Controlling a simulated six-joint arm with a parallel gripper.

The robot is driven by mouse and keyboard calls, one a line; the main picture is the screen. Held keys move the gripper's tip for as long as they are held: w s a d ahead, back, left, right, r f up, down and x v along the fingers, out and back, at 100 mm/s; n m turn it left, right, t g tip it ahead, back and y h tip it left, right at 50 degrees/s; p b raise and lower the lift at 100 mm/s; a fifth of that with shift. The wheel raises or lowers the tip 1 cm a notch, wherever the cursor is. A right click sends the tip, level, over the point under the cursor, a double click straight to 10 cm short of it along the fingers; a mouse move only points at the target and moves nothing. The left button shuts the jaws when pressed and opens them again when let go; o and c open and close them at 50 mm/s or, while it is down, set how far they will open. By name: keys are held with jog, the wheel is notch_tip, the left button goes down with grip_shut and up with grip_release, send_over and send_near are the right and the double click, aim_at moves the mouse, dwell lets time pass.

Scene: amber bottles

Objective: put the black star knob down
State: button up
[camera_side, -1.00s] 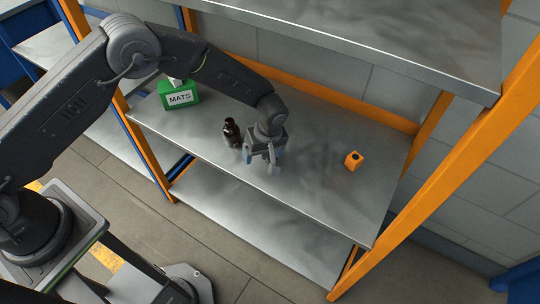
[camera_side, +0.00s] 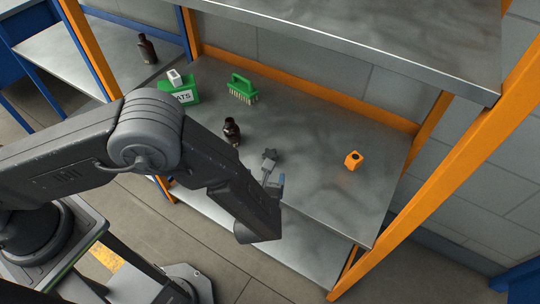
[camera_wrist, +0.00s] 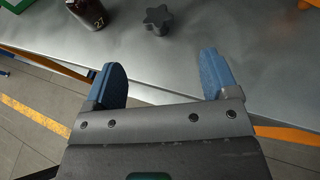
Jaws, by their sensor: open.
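The black star knob (camera_side: 269,157) lies on the middle metal shelf (camera_side: 315,175), to the right of an amber bottle (camera_side: 232,132). In the wrist view the knob (camera_wrist: 158,20) rests on the shelf beyond my fingertips, with clear space around it. My gripper (camera_wrist: 164,82) is open, with nothing between its blue fingers, and is apart from the knob. In the side view my gripper (camera_side: 273,182) is near the front edge of the shelf, partly hidden by my arm.
An orange block with a dark hole (camera_side: 354,160) sits to the right. Another dark bottle (camera_side: 147,49) stands on the far left shelf. The right half of the shelf is mostly clear.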

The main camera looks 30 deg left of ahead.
aim_at(270, 154)
jog(key=x, duration=1.3)
jog(key=shift+a+f, duration=0.15)
jog(key=shift+f, duration=0.05)
jog(key=shift+c, duration=0.2)
jog(key=c, duration=1)
